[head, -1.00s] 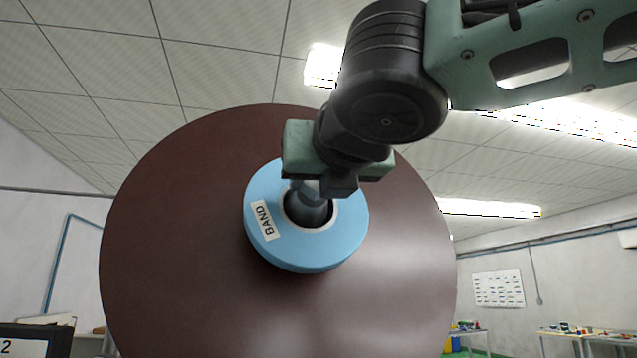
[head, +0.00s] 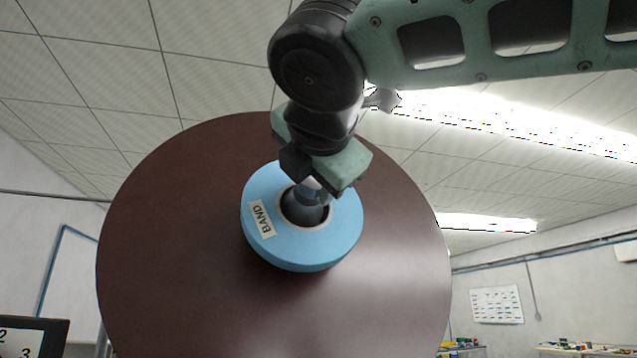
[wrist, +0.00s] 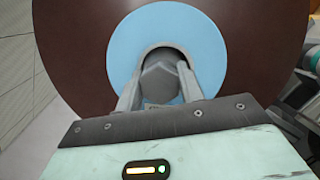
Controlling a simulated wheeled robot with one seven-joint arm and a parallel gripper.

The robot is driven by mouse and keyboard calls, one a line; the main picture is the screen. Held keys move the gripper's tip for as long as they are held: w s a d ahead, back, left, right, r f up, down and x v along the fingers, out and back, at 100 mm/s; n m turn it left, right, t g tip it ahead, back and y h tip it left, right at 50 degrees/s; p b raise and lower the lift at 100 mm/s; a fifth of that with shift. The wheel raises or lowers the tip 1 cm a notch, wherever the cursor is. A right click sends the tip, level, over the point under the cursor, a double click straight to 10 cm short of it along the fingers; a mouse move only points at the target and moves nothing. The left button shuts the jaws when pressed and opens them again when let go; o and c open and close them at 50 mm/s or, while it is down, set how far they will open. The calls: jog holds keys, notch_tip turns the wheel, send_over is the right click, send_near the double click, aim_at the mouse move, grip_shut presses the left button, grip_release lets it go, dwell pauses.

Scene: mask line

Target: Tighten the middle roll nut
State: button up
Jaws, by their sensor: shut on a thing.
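The roll nut is a grey hexagonal nut (wrist: 160,80) at the centre of a light blue roll (head: 285,247) labelled BAND. The blue roll sits in front of a large dark brown disc (head: 180,240). In the wrist view the blue ring (wrist: 207,45) surrounds the nut, and the brown disc (wrist: 85,60) lies behind it. My gripper (head: 312,188) reaches in from above at the roll's hub. In the wrist view its two fingers (wrist: 159,88) are on either side of the nut, shut on it. In the head view the nut is mostly hidden by my gripper.
A dark panel with numbers (head: 30,336) stands at the lower left. Work tables with small items (head: 585,349) are far back at the lower right. A white chart (head: 497,305) hangs on the back wall. Space in front of the disc looks clear.

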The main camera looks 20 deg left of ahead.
jog(key=m, duration=0.4)
jog(key=shift+h+p, duration=0.35)
jog(key=shift+h, duration=0.05)
jog(key=m+g, duration=0.1)
jog(key=m, duration=0.2)
jog(key=shift+m+h+p, duration=0.4)
jog(key=m+g, duration=0.1)
jog(key=m, duration=0.2)
jog(key=shift+m+p, duration=0.3)
jog(key=shift+p, duration=0.1)
jog(key=m, duration=0.3)
jog(key=shift+f+g, duration=0.1)
jog(key=shift+g, duration=0.3)
jog(key=m+g, duration=0.1)
jog(key=m, duration=0.2)
jog(key=shift+p, duration=0.35)
jog(key=m+y, duration=0.1)
jog(key=m, duration=0.2)
jog(key=shift+f+m+g, duration=0.1)
jog(key=shift+m+g, duration=0.2)
jog(key=m+g+y+b, duration=0.1)
jog(key=m, duration=0.4)
jog(key=shift+f, duration=0.1)
jog(key=shift+y, duration=0.3)
